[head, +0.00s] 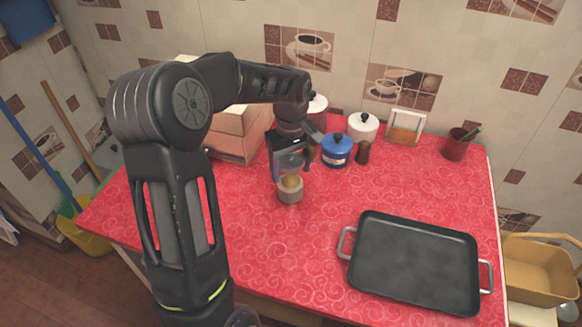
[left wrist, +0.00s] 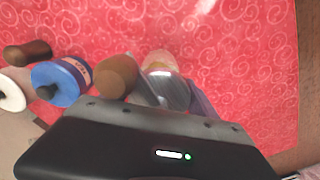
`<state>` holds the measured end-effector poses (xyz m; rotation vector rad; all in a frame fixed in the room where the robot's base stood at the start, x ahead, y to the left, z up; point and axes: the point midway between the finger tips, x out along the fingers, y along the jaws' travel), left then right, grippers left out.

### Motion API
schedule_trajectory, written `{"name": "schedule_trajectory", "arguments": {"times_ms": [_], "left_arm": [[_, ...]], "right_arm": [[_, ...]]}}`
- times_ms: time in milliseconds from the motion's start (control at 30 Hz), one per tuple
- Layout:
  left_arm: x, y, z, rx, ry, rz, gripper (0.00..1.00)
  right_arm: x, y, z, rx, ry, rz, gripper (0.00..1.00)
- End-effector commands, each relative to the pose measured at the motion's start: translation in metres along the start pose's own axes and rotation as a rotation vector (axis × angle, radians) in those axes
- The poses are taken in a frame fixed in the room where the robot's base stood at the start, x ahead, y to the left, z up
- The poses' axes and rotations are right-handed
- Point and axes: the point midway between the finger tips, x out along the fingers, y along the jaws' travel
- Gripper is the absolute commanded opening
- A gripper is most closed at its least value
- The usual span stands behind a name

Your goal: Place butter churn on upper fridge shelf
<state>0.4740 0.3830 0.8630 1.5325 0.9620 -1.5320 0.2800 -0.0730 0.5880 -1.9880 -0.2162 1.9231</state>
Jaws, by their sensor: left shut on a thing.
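The butter churn (head: 290,190) looks like a small jar with a clear upper part, yellowish contents and a pale grey lower part. It is upright over the middle-left of the red counter; I cannot tell whether its base touches the cloth. My left gripper (head: 290,167) comes down from above and is shut on its upper part, hiding the top. In the left wrist view the churn (left wrist: 165,72) shows, partly hidden, between the fingers. My right gripper is not in view. No fridge or fridge shelf shows in either view.
A brown round-topped object (left wrist: 117,75) stands close beside the gripper. A blue canister (head: 337,150), a dark brown shaker (head: 363,153), white pots and a wooden box (head: 232,148) are behind. A black tray (head: 415,262) lies at the front right. The counter (head: 270,250) in front of the churn is clear.

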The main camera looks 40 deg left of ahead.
Motion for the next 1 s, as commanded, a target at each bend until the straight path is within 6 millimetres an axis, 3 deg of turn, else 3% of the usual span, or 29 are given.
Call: {"name": "schedule_trajectory", "arguments": {"times_ms": [33,67,100,300,667,867,1000], "left_arm": [[0.002,0.001,0.0,0.001,0.001,0.002,0.0],[0.002,0.0,0.0,0.001,0.0,0.0,0.71],[0.002,0.0,0.0,0.001,-0.001,0.0,0.74],[0.002,0.0,0.0,0.0,-0.001,0.0,0.9],[-0.004,0.0,0.0,0.0,0.0,0.0,0.9],[-0.028,0.001,0.0,0.0,0.002,0.003,0.9],[-0.057,0.001,-0.001,0.0,0.003,0.003,0.9]], "right_arm": [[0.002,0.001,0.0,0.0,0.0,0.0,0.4],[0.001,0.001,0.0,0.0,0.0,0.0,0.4],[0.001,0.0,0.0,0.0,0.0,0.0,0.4],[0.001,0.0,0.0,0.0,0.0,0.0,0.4],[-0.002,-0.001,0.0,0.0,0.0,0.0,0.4],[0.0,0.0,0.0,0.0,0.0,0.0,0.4],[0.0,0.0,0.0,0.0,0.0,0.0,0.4]]}}
